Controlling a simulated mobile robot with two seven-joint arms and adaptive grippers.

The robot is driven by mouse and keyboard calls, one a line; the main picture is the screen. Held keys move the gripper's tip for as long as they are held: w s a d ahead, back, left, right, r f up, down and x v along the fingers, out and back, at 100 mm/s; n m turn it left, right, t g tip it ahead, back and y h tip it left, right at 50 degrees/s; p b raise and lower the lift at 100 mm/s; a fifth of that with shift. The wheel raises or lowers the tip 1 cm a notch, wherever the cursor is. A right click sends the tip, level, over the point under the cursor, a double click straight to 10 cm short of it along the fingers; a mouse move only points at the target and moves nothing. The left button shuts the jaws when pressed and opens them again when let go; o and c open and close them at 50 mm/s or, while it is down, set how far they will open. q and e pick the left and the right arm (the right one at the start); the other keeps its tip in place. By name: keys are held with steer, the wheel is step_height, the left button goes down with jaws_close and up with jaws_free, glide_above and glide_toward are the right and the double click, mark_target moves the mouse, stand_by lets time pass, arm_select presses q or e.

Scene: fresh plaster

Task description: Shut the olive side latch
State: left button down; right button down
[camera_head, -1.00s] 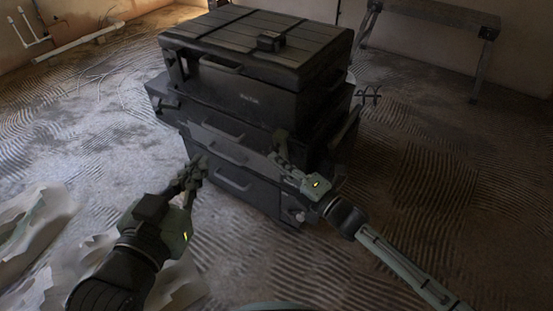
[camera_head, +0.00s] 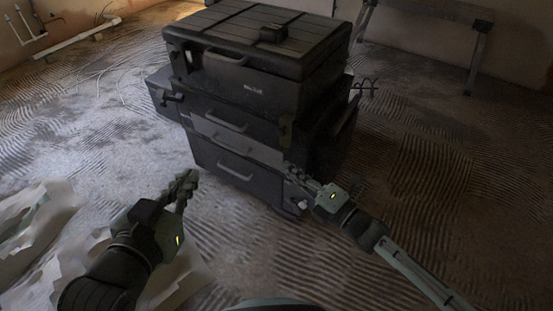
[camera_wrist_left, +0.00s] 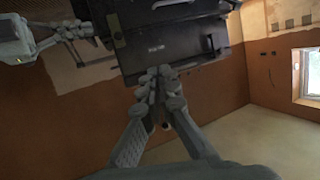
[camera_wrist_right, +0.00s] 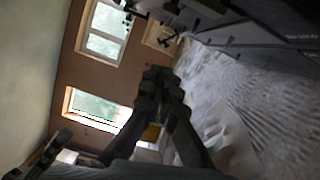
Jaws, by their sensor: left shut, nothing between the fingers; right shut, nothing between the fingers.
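A dark stack of toolboxes (camera_head: 235,75) stands on the floor ahead of me. A small olive-toned latch (camera_head: 285,131) is at the right front corner of the middle box; whether it is open or shut is too dark to tell. My right gripper (camera_head: 289,170) is shut and empty, just below that latch and apart from it, close to the lower box's right corner. My left gripper (camera_head: 190,177) is shut and empty, in front of the lower box's left side. In the left wrist view its closed fingers (camera_wrist_left: 160,76) point towards the stack.
A dark latch (camera_head: 172,97) sits at the middle box's left corner. Crumpled pale sheeting (camera_head: 35,215) lies at the left. A trestle bench (camera_head: 430,12) stands at the back right. The ridged floor right of the stack is free.

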steer(key=shift+v, duration=2.05)
steer(key=shift+s+d+r, duration=0.1)
steer(key=shift+s, duration=0.05)
